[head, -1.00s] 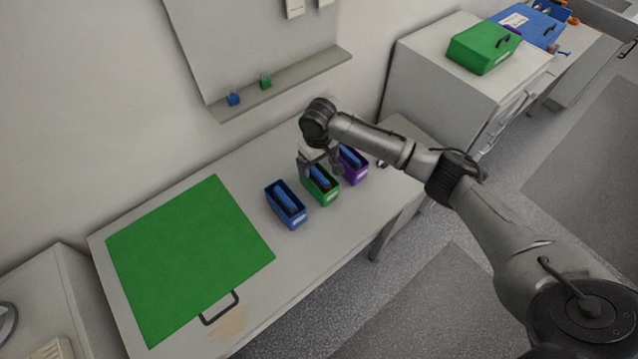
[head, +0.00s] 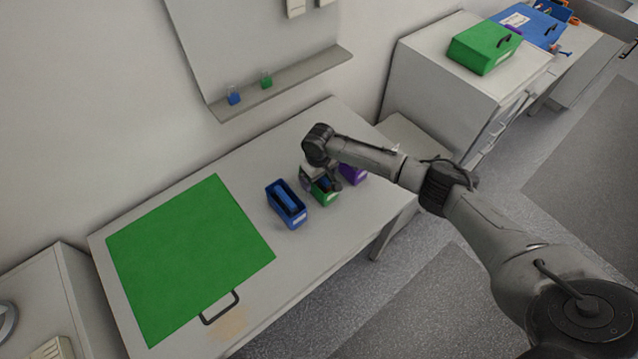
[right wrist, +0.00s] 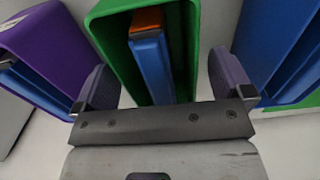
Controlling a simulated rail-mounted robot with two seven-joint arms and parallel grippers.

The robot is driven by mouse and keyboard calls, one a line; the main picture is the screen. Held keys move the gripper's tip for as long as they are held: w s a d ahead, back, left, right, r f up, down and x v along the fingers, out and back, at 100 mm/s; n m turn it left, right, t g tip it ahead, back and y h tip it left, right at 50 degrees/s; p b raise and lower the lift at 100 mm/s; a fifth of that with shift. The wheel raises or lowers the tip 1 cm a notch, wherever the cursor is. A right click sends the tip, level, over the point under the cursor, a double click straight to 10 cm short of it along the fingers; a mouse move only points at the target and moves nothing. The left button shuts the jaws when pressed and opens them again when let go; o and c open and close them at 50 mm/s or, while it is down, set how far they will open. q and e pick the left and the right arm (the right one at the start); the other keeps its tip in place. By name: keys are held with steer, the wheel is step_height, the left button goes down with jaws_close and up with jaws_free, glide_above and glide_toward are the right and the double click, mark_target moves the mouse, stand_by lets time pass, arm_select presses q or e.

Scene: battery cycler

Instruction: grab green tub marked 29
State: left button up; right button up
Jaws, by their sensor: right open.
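The green tub (head: 329,199) stands on the table between a blue tub and a purple tub, partly hidden by my right gripper (head: 321,180) in the head view. Its label is too small to read. In the right wrist view the green tub (right wrist: 192,20) is open-topped and holds a blue block with an orange end. My right gripper (right wrist: 162,78) is open, with one finger on each side of the green tub at its near end. I cannot tell whether the fingers touch its walls. My left gripper is not in view.
The blue tub (head: 295,219) stands close on the left and the purple tub (head: 355,175) close on the right. A green mat (head: 185,255) with a dark handle (head: 220,307) lies at the table's left. A wall shelf (head: 290,86) is behind.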

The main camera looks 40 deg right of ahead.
steer(key=c, duration=1.2)
steer(key=shift+r, duration=0.2)
